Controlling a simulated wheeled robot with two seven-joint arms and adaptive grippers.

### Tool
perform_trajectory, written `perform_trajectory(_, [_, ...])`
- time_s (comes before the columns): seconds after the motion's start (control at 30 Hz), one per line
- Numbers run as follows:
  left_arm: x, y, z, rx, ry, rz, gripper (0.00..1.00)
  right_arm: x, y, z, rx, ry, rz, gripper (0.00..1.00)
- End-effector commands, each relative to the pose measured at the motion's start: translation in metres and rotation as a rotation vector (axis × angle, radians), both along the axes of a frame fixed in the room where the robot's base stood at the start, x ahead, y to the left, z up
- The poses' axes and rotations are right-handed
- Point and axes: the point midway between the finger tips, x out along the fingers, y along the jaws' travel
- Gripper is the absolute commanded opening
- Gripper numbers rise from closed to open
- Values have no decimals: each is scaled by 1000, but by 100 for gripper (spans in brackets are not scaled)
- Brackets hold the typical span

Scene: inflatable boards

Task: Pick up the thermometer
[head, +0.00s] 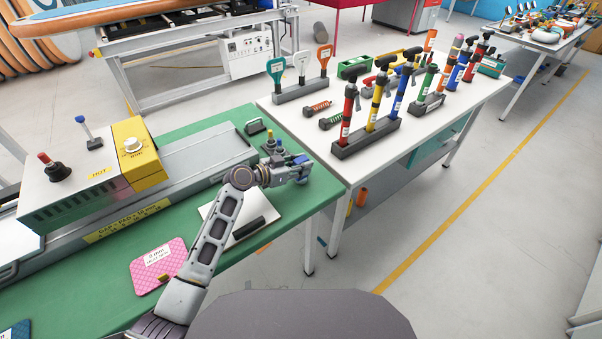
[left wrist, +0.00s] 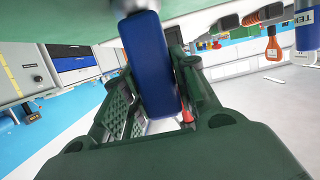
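My left gripper (head: 298,166) is low over the far right end of the green table. In the left wrist view, a rounded blue handle (left wrist: 148,62) on a short grey stem lies between the dark green fingers (left wrist: 155,100). It may be the thermometer, but I cannot read it as one. The fingers flank the blue handle closely; whether they press on it is unclear. My right gripper is not in view.
A machine with a yellow box (head: 137,165) stands on the green table (head: 215,258). A pink pad (head: 157,262) and a white board (head: 257,231) lie in front. A white table (head: 423,132) with several pumps, paddles and springs stands to the right.

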Motion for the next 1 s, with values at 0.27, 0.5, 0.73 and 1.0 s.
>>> perform_trajectory(0.27, [0, 0, 1, -1, -1, 0, 0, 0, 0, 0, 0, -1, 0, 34])
perform_trajectory(0.5, [0, 0, 3, 0, -2, 0, 0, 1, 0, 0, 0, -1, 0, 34])
perform_trajectory(0.73, [0, 0, 19, 1, -4, -1, 0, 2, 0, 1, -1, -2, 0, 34])
perform_trajectory(1.0, [0, 0, 58, 0, -5, 0, 0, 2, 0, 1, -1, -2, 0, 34])
